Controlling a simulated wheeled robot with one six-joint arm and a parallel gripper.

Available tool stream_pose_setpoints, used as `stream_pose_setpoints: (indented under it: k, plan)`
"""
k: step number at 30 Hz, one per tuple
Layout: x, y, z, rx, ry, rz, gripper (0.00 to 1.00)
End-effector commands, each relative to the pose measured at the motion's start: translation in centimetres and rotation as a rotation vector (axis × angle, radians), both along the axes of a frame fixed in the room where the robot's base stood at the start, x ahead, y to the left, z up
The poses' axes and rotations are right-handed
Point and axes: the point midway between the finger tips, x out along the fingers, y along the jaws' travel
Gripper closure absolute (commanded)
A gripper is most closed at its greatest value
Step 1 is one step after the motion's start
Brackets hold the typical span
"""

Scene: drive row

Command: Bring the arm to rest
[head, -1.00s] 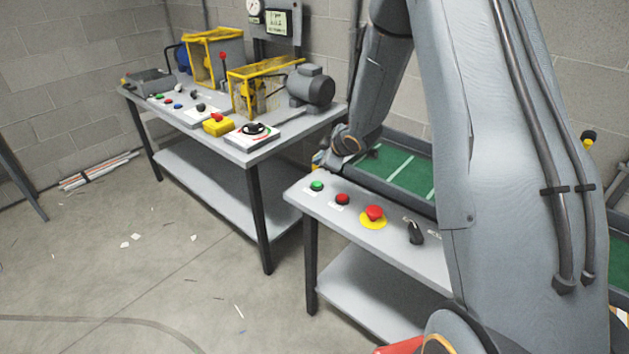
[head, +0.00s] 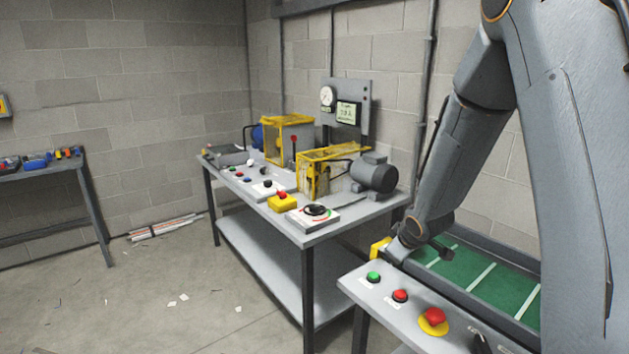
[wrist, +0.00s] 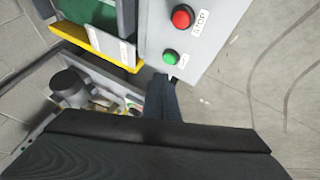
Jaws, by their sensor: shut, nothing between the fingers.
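My gripper (wrist: 164,90) shows in the wrist view as two dark fingers close together, with nothing between them. The fingertips lie over the corner of the control panel, beside the green button (wrist: 170,57). I cannot tell the height of the gap. In the head view my arm hangs bent at the right, its wrist end low by the left end of the green belt (head: 475,277). The fingertips are hard to make out there.
The near panel carries a green button (head: 374,277), a red button (head: 400,296) and a red mushroom button (head: 433,317). A bench (head: 300,232) with a motor (head: 373,174) and yellow guards (head: 288,138) stands behind. The floor at left is mostly clear.

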Motion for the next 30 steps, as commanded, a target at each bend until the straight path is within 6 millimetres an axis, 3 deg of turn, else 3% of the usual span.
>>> stream_pose_setpoints:
  k: [3,9,12,15,18,21,30]
  plan:
    - [-5.6,-0.2,1.8,0.04,0.103,-0.178,1.0]
    - [-16.3,0.8,3.4,0.132,0.296,-0.462,1.0]
    - [-21.1,1.7,3.8,0.176,0.382,-0.573,1.0]
    - [-24.7,2.6,4.1,0.21,0.449,-0.652,1.0]
    - [-26.9,3.2,4.2,0.231,0.49,-0.698,1.0]
    - [-27.8,3.4,4.2,0.238,0.509,-0.717,1.0]
    - [-27.8,3.4,4.2,0.239,0.51,-0.718,1.0]
